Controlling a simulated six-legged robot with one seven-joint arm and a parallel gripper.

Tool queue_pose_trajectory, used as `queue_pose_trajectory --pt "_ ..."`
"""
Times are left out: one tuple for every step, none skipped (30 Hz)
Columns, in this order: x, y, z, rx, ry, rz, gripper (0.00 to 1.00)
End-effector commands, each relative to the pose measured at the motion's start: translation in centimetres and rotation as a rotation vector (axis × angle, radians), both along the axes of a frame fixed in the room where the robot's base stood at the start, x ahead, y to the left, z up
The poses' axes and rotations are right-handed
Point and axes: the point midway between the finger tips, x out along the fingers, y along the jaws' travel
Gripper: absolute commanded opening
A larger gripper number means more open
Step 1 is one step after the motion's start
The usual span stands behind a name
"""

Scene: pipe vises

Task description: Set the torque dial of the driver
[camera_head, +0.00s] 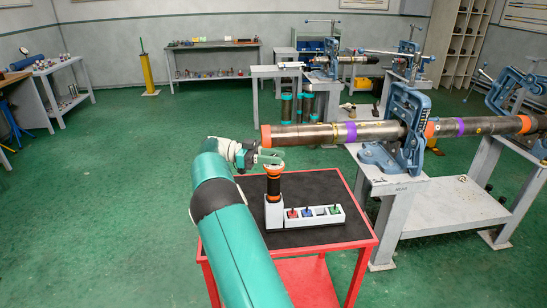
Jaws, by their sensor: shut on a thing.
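The driver (273,187) stands upright at the left end of a white holder (273,216) on the red cart's black top. It has a dark body and an orange ring near its top. My gripper (271,164) is at the driver's upper end and is shut on it, at what looks like the dial. The fingers are small here, and the dial's marks cannot be read.
The holder also carries small red (292,213), blue (306,211) and green (333,210) pieces. The red cart (359,245) has free black top around it. A long pipe (375,131) in a blue vise (405,130) runs just behind my gripper.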

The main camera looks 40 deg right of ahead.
Motion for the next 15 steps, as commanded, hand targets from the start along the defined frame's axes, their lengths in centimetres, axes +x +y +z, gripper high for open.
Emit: queue_pose_trajectory --pt "0.01 0.03 -0.29 0.005 0.002 -0.006 0.02" --pt "0.00 0.02 -0.29 0.005 0.002 -0.008 0.02" --pt "-0.01 0.03 -0.29 0.006 0.003 -0.011 0.02" --pt "-0.01 0.03 -0.29 0.006 0.003 -0.012 0.02" --pt "0.00 0.04 -0.29 0.006 0.003 -0.013 0.02" --pt "-0.01 0.03 -0.29 0.006 0.003 -0.013 0.02" --pt "-0.01 0.03 -0.29 0.006 0.002 -0.013 0.02" --pt "-0.01 0.03 -0.29 0.006 0.002 -0.013 0.02" --pt "-0.01 0.03 -0.29 0.006 0.002 -0.013 0.02" --pt "-0.01 0.03 -0.29 0.006 0.002 -0.013 0.02" --pt "-0.02 0.02 -0.29 0.006 0.002 -0.013 0.02" --pt "-0.02 0.02 -0.29 0.006 0.002 -0.013 0.02" --pt "-0.02 0.02 -0.29 0.006 0.002 -0.013 0.02" --pt "-0.01 0.02 -0.29 0.006 0.002 -0.013 0.02" --pt "-0.01 0.02 -0.28 0.006 0.002 -0.013 0.31"
